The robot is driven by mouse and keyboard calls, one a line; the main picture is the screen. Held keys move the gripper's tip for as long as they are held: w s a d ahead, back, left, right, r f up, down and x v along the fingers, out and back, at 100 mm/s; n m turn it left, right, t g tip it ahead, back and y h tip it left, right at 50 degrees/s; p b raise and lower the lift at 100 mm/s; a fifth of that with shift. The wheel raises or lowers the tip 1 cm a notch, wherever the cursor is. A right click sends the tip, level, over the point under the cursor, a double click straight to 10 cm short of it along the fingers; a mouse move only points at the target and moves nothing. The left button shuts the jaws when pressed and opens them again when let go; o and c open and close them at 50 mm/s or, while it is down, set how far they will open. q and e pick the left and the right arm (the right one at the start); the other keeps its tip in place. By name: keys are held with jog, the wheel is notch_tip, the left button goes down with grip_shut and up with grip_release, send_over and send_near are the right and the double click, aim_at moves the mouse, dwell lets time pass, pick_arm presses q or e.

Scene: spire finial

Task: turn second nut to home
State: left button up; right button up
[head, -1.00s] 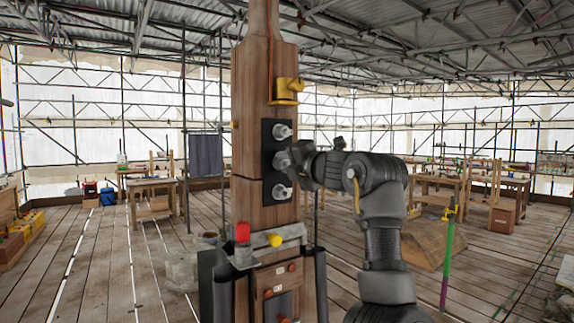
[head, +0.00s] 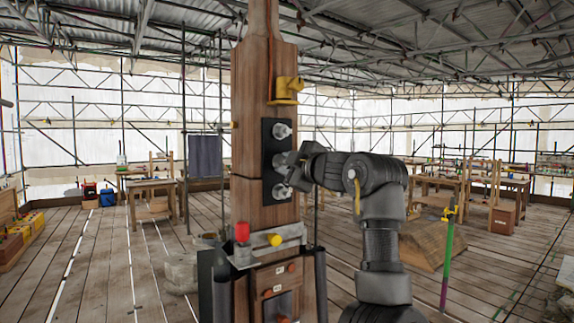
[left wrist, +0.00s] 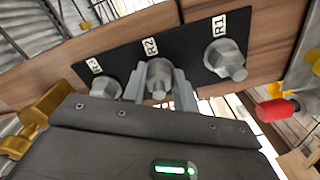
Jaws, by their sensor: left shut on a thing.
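A dark plate (head: 269,147) on the wooden spire post (head: 250,90) carries three grey hex nuts in a vertical row. The middle nut (left wrist: 159,74), labelled R2, sits between the two fingers of my left gripper (left wrist: 160,90). The fingers are shut on its sides. In the head view my left gripper (head: 290,161) reaches the plate from the right and hides most of that nut. The R1 nut (left wrist: 226,58) is the lowest, and also shows in the head view (head: 281,191). The top nut (head: 282,131) is free; it also shows in the left wrist view (left wrist: 106,87). My right gripper is out of view.
A yellow bracket (head: 286,90) juts from the post above the plate. Below it are a grey metal clamp (head: 268,244), a red cap (head: 242,232) and a yellow knob (head: 274,240). A green pole (head: 447,262) stands at right. Workbenches are far behind.

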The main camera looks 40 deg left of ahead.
pick_arm(q)
jog(key=m, duration=0.8)
jog(key=shift+s+f, duration=0.1)
jog(key=shift+f, duration=0.05)
jog(key=m, duration=0.4)
jog(key=shift+m, duration=0.3)
jog(key=shift+s+a+m, duration=0.1)
jog(key=shift+m, duration=1.5)
jog(key=shift+f+m, duration=0.15)
jog(key=shift+m, duration=0.15)
jog(key=o, duration=1)
jog(key=shift+c, duration=0.2)
jog(key=v, duration=1.1)
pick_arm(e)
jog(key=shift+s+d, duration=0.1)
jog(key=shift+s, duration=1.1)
